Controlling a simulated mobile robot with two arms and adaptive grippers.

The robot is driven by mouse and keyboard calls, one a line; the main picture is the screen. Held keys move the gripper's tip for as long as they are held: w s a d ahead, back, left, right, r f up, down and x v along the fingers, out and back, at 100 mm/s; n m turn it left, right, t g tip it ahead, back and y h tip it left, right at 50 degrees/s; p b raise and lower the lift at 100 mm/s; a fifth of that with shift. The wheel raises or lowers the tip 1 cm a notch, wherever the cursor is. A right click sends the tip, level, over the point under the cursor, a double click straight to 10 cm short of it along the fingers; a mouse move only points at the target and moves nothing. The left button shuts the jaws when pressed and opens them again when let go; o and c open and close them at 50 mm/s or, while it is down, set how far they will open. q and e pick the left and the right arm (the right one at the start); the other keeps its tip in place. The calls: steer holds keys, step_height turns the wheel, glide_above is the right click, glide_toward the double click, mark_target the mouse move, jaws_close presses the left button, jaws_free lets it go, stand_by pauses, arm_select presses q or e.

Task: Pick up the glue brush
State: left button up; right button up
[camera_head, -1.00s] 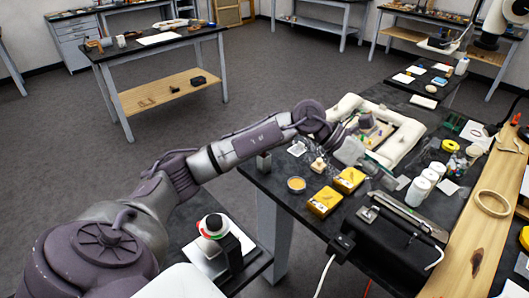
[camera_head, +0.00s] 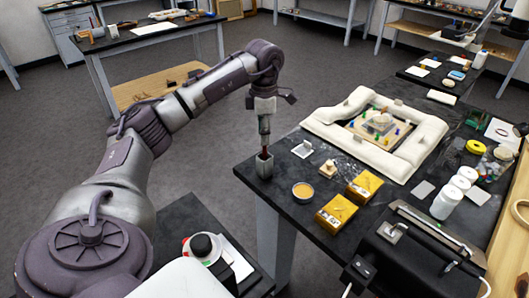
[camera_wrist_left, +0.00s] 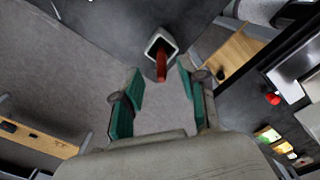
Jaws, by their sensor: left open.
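The glue brush (camera_wrist_left: 161,66) shows in the left wrist view as a red handle rising out of a grey square holder (camera_wrist_left: 154,42). In the head view the holder (camera_head: 264,169) stands at the near left corner of the black table, with a bit of the dark red handle (camera_head: 265,154) at its top. My left gripper (camera_head: 264,138) points down just above the handle. In the wrist view its green-padded fingers (camera_wrist_left: 162,92) are spread wide, and the handle lies between and ahead of them with no contact visible. The brush's lower end is hidden in the holder. My right gripper is out of view.
Close by on the black table (camera_head: 298,203) are a small white stand (camera_head: 302,149), a wooden-looking stamp (camera_head: 328,168), an orange-filled dish (camera_head: 302,190) and two yellow boxes (camera_head: 336,211). A padded white frame (camera_head: 327,127) lies behind. Open floor is left of the table.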

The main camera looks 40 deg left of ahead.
mark_target(264, 148)
arm_select(q)
steer(key=shift+f, duration=0.35)
step_height(264, 148, down, 5)
steer(key=shift+d+r+p, duration=0.1)
steer(key=shift+r+p, duration=0.05)
steer(key=shift+p, duration=0.6)
steer(key=shift+f, duration=0.25)
steer(key=shift+c, duration=0.7)
jaws_close()
